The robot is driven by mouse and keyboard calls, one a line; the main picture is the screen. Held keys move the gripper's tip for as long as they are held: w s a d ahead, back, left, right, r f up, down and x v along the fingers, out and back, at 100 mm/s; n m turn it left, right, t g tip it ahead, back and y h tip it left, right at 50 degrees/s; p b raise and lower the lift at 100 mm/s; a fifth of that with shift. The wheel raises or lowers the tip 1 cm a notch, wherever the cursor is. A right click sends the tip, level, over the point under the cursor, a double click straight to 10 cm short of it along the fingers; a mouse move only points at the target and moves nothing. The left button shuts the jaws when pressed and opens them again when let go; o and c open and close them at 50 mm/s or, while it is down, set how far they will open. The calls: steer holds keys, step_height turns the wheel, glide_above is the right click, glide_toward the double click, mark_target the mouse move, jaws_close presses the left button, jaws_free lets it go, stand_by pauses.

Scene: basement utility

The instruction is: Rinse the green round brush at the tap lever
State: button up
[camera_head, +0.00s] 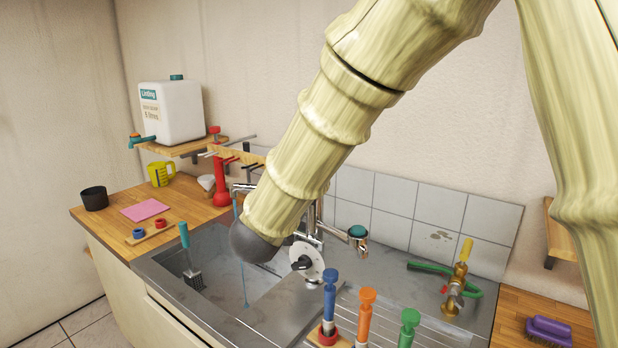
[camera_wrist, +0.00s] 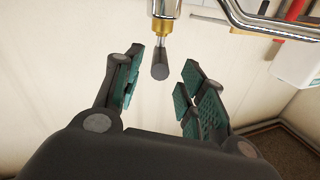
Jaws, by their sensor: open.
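My gripper (camera_wrist: 163,85) is open in the wrist view, its green-padded fingers on either side of a dark tap lever (camera_wrist: 160,66) below a brass collar and chrome body. I cannot tell whether they touch it. In the head view my arm hides most of the gripper and the lever. The chrome tap (camera_head: 318,212) shows beside my arm. A thin bluish stream (camera_head: 243,275) falls into the sink. The green-handled brush (camera_head: 409,324) stands upright at the front, its lower end out of frame, apart from my gripper.
Blue (camera_head: 330,292) and orange (camera_head: 366,308) handles stand beside the green one. A grey-bristled brush (camera_head: 190,262) leans in the sink (camera_head: 215,310). A brass tap (camera_head: 454,292) with green hose is at right, near a purple brush (camera_head: 548,331). A white canister (camera_head: 172,110) sits on a shelf.

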steer(key=shift+v, duration=2.35)
